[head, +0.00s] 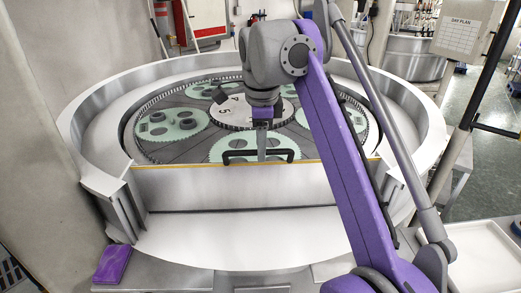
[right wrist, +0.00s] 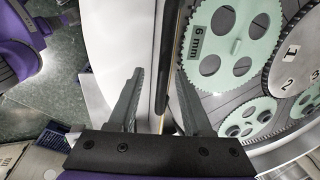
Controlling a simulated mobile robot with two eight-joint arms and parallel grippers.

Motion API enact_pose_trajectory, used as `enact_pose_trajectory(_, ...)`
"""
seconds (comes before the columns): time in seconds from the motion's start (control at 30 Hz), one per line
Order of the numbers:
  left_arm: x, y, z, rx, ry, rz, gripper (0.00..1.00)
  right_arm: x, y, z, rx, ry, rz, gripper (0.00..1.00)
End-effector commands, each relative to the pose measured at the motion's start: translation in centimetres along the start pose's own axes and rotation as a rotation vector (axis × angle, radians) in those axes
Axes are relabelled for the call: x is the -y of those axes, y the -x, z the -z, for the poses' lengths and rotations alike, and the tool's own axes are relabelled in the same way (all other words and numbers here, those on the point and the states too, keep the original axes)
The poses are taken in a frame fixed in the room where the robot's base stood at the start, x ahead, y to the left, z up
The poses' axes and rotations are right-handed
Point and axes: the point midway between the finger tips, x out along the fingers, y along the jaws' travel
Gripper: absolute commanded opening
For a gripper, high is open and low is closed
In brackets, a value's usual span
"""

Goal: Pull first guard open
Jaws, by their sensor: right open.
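The first guard (head: 225,190) is a pale metal panel with a yellow top edge, standing across the front of the round lapping machine. Its black bar handle (head: 236,155) sits at the top edge. My right gripper (head: 262,155) points down at the middle of the handle, partly covering it. In the right wrist view my right gripper (right wrist: 160,72) is open, with the dark handle bar (right wrist: 163,95) and the guard's edge running between its two fingers. I cannot tell whether either finger touches the bar. My left gripper is not in view.
Green toothed carriers (head: 172,127) lie on the plate behind the guard, around a numbered centre disc (head: 240,108). A raised pale rim (head: 85,130) surrounds them. A purple block (head: 112,263) lies at front left. A white tray (head: 485,250) is at right.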

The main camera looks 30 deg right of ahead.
Motion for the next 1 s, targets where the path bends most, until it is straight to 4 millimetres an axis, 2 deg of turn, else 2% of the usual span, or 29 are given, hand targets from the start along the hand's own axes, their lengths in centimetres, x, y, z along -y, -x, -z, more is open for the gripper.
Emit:
enact_pose_trajectory(0.1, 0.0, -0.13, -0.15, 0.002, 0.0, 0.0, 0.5, 0.03, -0.61, -0.01, 0.0, 0.0, 0.001, 0.49)
enact_pose_trajectory(0.37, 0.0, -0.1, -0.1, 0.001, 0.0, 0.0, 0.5, 0.07, -0.62, -0.02, 0.001, 0.0, 0.002, 0.49)
enact_pose_trajectory(0.4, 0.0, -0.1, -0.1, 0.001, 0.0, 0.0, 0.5, 0.07, -0.62, -0.02, 0.001, 0.0, 0.002, 0.48)
enact_pose_trajectory(0.67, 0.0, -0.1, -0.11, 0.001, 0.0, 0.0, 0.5, 0.08, -0.62, -0.02, 0.001, 0.0, 0.002, 0.01)
enact_pose_trajectory(1.0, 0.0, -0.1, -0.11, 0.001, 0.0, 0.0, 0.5, 0.08, -0.62, -0.03, 0.001, 0.0, 0.002, 0.0)
